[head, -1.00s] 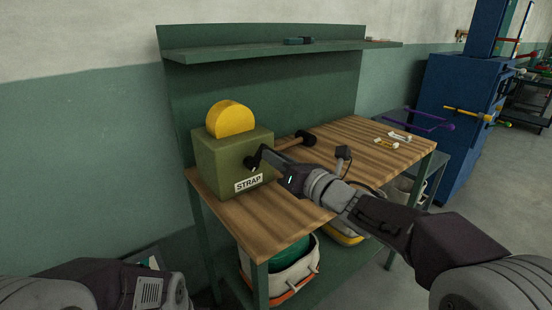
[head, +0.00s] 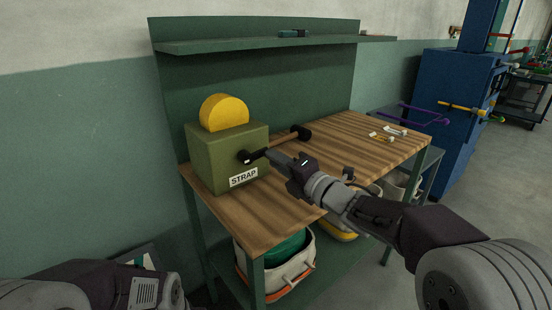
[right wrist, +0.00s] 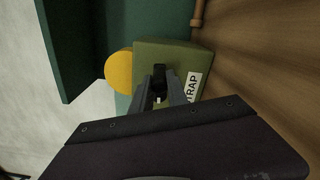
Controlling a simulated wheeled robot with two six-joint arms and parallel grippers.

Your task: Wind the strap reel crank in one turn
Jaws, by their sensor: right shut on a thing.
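The strap reel is an olive box (head: 222,160) labelled STRAP with a yellow round reel (head: 224,112) on top, at the left end of the workbench. Its black crank (head: 246,157) is on the box's front face and points to the right. My right gripper (head: 269,154) is shut on the crank's handle end, right of the hub. In the right wrist view the fingers (right wrist: 171,90) reach to the black crank (right wrist: 160,74), and they hide part of it. My left arm shows at the lower left, but its gripper is not in view.
A hammer with a black head (head: 304,133) lies on the wooden workbench (head: 345,147) behind my right gripper. Small white-ended pieces (head: 382,137) lie at the far right. A green shelf (head: 270,43) runs above.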

